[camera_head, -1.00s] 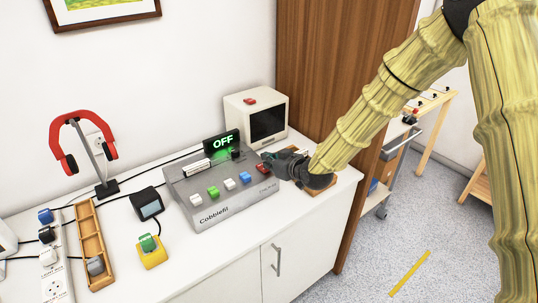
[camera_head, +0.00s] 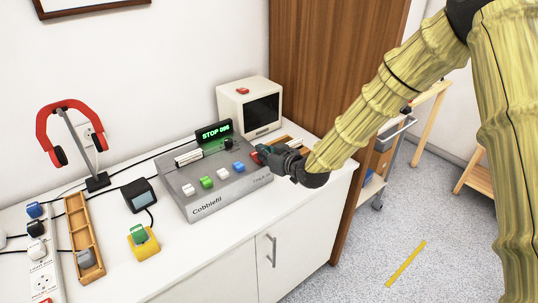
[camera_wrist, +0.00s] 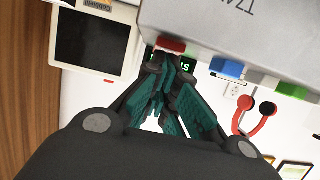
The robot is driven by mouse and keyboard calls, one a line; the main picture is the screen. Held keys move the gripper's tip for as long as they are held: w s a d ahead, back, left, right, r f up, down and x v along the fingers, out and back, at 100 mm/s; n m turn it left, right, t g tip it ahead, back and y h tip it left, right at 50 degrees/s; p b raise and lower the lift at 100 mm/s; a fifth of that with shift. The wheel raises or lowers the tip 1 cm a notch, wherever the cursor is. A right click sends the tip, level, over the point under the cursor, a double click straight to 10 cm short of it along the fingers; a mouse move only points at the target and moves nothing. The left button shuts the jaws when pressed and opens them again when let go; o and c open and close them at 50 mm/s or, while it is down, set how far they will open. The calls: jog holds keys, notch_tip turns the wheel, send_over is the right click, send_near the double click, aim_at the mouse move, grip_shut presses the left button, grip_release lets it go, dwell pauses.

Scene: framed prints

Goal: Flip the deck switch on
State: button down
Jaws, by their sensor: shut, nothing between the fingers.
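The grey deck (camera_head: 235,191) marked "Cobblefil" stands on the white cabinet top. Its small black display (camera_head: 213,132) is lit with green text that reads "STOP" and some digits. A row of white, green and blue keys runs along its sloping top. A red switch (camera_wrist: 171,44) sits at the deck's right end. My gripper (camera_head: 264,152) is at that end, shut and empty. In the wrist view its dark green fingertips (camera_wrist: 165,58) are right at the red switch, touching or nearly so. The fingers partly cover the display there.
A cream monitor (camera_head: 233,104) stands behind the deck, close to my gripper. A wooden tray (camera_head: 292,144) lies behind my wrist. Red headphones (camera_head: 75,135), a small black box (camera_head: 139,195), a yellow-based switch (camera_head: 143,243) and a power strip (camera_head: 43,277) are further left.

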jog(key=shift+r+p, duration=0.3)
jog(key=shift+r, duration=0.2)
jog(key=r, duration=0.1)
jog(key=r+p, duration=0.2)
jog(key=shift+s+d+r, duration=0.2)
jog(key=shift+d+r, duration=0.05)
jog(key=shift+r, duration=0.1)
jog(key=s+d+b, duration=0.2)
jog(key=s+d, duration=0.4)
jog(key=s, duration=0.1)
jog(key=shift+s+d, duration=0.2)
jog(key=shift+s, duration=0.2)
